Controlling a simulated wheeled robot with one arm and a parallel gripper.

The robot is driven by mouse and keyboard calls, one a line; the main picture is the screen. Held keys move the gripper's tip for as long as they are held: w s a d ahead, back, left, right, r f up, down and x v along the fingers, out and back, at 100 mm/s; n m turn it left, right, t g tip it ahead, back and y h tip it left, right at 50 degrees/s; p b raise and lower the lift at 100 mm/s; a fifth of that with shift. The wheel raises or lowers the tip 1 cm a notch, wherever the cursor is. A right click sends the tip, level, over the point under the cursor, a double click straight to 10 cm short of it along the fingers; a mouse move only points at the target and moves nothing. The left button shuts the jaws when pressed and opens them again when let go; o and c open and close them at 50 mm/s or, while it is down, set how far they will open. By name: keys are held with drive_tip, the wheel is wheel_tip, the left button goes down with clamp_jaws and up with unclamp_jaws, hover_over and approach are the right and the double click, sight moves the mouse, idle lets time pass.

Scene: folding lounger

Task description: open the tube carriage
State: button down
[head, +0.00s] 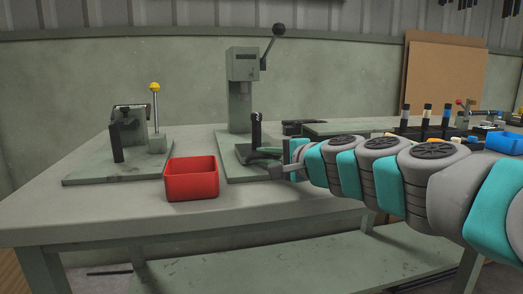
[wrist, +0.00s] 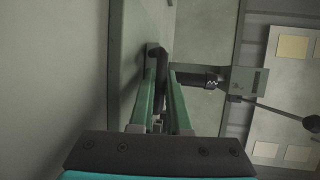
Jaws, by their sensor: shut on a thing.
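A grey-green press (head: 241,95) stands on the bench with a ball-ended lever (head: 278,32) at its top right. A black upright handle (head: 256,130) rises at the front of the press's base; it looks like the handle of the tube carriage, whose body I cannot make out behind my gripper. My gripper (head: 258,153) reaches in from the right, low over the base. In the wrist view my gripper (wrist: 160,78) has its two green fingers closed around the black handle (wrist: 160,65). The press head (wrist: 245,80) shows to the right there.
A red bin (head: 191,178) stands in front and left of the press. A second fixture (head: 125,133) with a yellow-knobbed lever (head: 155,88) is on the bench's left. Several bottle-like items and a blue bin (head: 505,143) are at the right. The bench front (head: 110,205) is clear.

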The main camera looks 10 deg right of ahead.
drive_tip(key=shift+s, duration=0.8)
drive_tip(key=c, duration=1.2)
unclamp_jaws()
drive_tip(key=shift+o, duration=0.2)
drive_tip(key=shift+v, duration=3.95)
